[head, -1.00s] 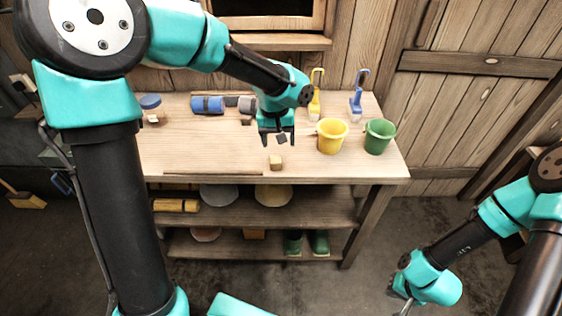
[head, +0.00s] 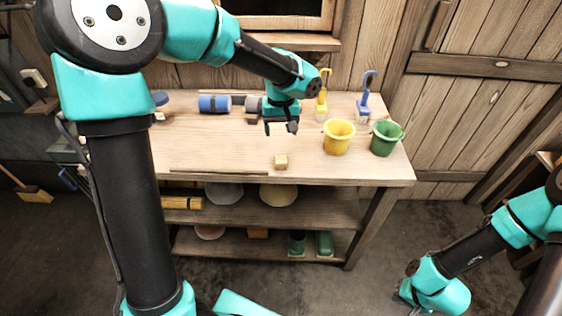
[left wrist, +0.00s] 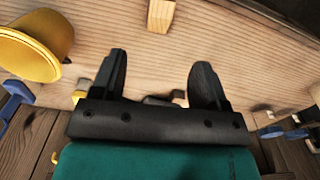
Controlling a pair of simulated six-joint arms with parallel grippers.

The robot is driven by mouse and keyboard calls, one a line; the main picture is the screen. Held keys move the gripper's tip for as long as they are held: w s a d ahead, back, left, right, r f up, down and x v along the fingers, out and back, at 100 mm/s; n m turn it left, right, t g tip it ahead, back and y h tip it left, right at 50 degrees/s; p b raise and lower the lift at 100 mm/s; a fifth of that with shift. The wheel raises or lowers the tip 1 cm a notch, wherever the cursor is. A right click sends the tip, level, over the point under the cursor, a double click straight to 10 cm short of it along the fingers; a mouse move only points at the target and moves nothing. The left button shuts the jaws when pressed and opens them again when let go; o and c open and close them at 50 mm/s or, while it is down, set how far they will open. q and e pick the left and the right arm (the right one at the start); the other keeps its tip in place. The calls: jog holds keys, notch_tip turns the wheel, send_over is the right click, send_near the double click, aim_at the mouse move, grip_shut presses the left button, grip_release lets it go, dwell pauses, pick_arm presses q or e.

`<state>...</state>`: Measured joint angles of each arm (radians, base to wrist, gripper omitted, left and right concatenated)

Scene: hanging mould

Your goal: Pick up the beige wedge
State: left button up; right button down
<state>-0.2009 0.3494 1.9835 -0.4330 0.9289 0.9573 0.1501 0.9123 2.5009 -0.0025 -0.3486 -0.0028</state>
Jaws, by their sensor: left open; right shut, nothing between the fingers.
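The beige wedge (head: 280,161) is a small pale wooden block on the workbench top, near its front edge. It also shows at the top edge of the left wrist view (left wrist: 160,15). My left gripper (head: 281,127) is above the bench, farther back than the wedge and apart from it. In the left wrist view its two dark fingers (left wrist: 160,65) are spread with the wedge beyond their tips. My right gripper (head: 402,294) is low at the bottom right, away from the bench, shut and mostly hidden by its own wrist.
A yellow bucket (head: 338,137) and a green bucket (head: 386,138) stand right of the wedge. Yellow-handled (head: 321,106) and blue-handled (head: 364,105) tools stand behind them. A blue roll (head: 214,103) lies at the back left. The bench's front left is mostly clear.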

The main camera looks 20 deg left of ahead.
aim_at(281, 158)
pick_arm(q)
notch_tip(281, 158, down, 7)
jog(key=shift+f, duration=0.15)
dwell(0.4)
jog(key=shift+f, duration=2.65)
jog(key=c, duration=1)
jog(key=shift+r, duration=0.1)
